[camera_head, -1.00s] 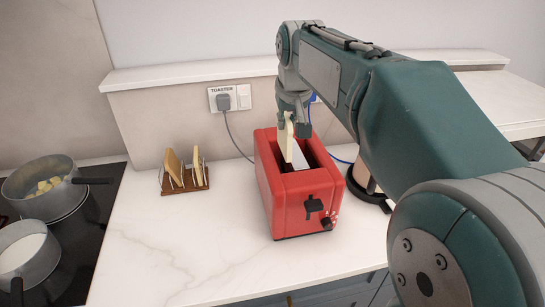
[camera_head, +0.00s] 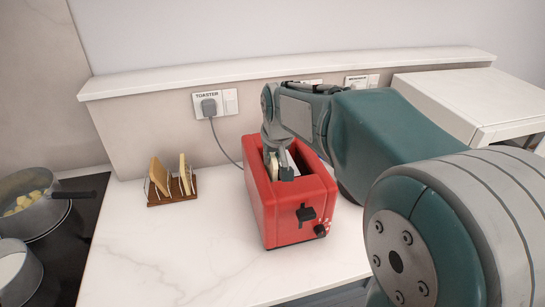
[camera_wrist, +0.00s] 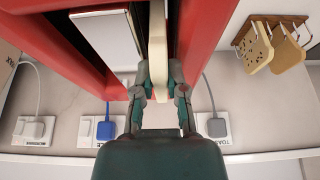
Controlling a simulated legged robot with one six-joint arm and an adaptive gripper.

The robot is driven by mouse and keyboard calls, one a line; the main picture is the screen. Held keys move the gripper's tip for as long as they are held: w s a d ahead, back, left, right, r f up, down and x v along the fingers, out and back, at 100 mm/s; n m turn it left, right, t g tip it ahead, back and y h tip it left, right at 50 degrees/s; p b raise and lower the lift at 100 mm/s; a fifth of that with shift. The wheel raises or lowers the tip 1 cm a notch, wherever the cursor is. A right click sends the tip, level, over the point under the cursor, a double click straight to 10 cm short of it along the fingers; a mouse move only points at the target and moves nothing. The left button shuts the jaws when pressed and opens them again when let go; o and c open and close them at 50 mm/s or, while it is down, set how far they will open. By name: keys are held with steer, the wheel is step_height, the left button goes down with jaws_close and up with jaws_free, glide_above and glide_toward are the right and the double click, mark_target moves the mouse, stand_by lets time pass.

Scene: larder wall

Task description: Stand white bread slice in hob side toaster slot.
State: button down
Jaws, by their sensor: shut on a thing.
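The red toaster (camera_head: 285,215) stands on the counter with its two slots facing up. My gripper (camera_head: 279,170) is at the slot nearer the hob, pointing down, and is shut on a pale bread slice (camera_head: 273,166). In the wrist view the slice (camera_wrist: 158,45) is edge-on between my fingertips (camera_wrist: 162,88). It lies between the pale divider (camera_wrist: 105,35) and the toaster's red wall (camera_wrist: 205,30), along the hob side slot. My fingers and the toaster rim hide its lower part, so I cannot tell how deep it sits. The other slot looks empty.
A wooden rack (camera_head: 172,198) with two bread slices stands left of the toaster. Pots (camera_head: 28,203) stand on the hob (camera_head: 75,235) at far left. A plug (camera_head: 209,107) with a grey cord is in the wall socket behind. The counter's front left is clear.

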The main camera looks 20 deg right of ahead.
steer(key=c, duration=0.7)
jaws_free()
steer(key=shift+f, duration=0.1)
steer(key=v, duration=1.2)
steer(key=shift+t, duration=0.6)
steer(key=s+f, duration=0.3)
steer(key=s, duration=0.4)
steer(key=s+f, duration=0.4)
steer(key=s, duration=0.2)
steer(key=s+f, duration=0.4)
steer(key=s, duration=0.3)
steer(key=shift+s+f, duration=0.15)
steer(key=shift+s, duration=0.2)
